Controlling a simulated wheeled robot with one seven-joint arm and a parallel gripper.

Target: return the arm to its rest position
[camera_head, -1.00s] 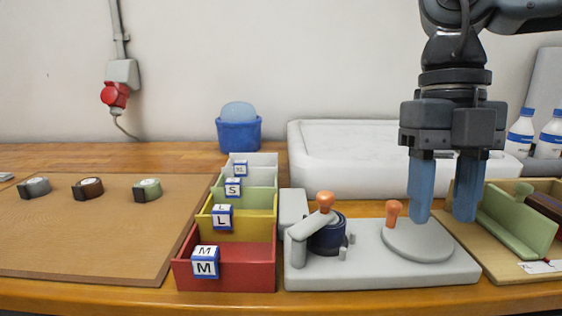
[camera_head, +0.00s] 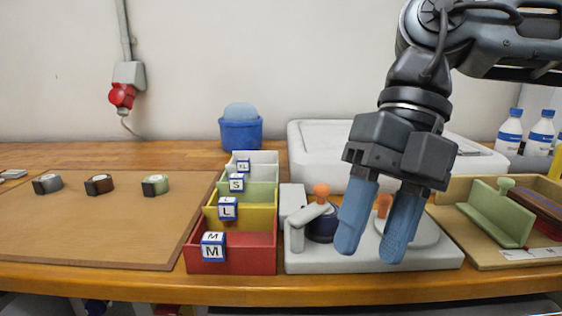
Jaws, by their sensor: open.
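My gripper (camera_head: 372,245) is open and empty, with its two blue fingers apart and tilted down toward the lower left. It hangs in front of the grey fixture (camera_head: 440,258) and hides part of its round plate and one orange knob. My arm comes in from the upper right and is bent at the wrist. No object shows between the fingers.
Stepped bins in red (camera_head: 255,260), yellow, green and white stand left of the fixture, with size-lettered cubes. A brown mat (camera_head: 100,225) with several small rolls lies at left. A tray with a green block (camera_head: 495,215) and bottles (camera_head: 510,132) are at right.

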